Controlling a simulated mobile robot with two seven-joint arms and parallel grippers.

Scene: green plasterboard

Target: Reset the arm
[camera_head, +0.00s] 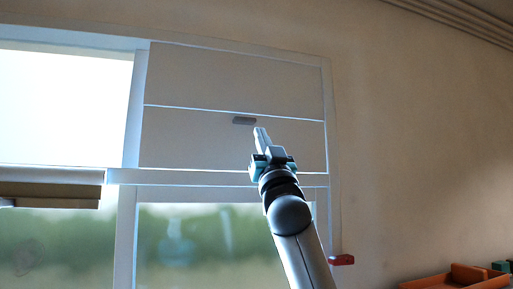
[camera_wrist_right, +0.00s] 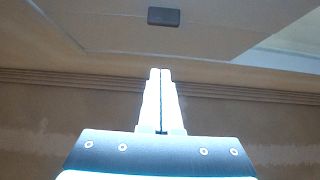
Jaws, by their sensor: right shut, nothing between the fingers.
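My right gripper (camera_head: 260,135) is raised in front of the window, its fingers pointing up and together with nothing between them. In the right wrist view the two pale fingers (camera_wrist_right: 160,75) lie side by side, shut. A small dark grey handle (camera_head: 244,121) on the white shutter panel (camera_head: 190,133) sits just above and left of the fingertips in the head view. The handle also shows in the right wrist view (camera_wrist_right: 164,16), beyond the fingertips with a visible gap. My left gripper is not in view.
A white window frame (camera_head: 131,110) surrounds the panels, with bright glass at left and below. A small red block (camera_head: 341,260) sits at the frame's lower right. An orange tray (camera_head: 455,279) is at the bottom right. The plain wall (camera_head: 420,140) at right is clear.

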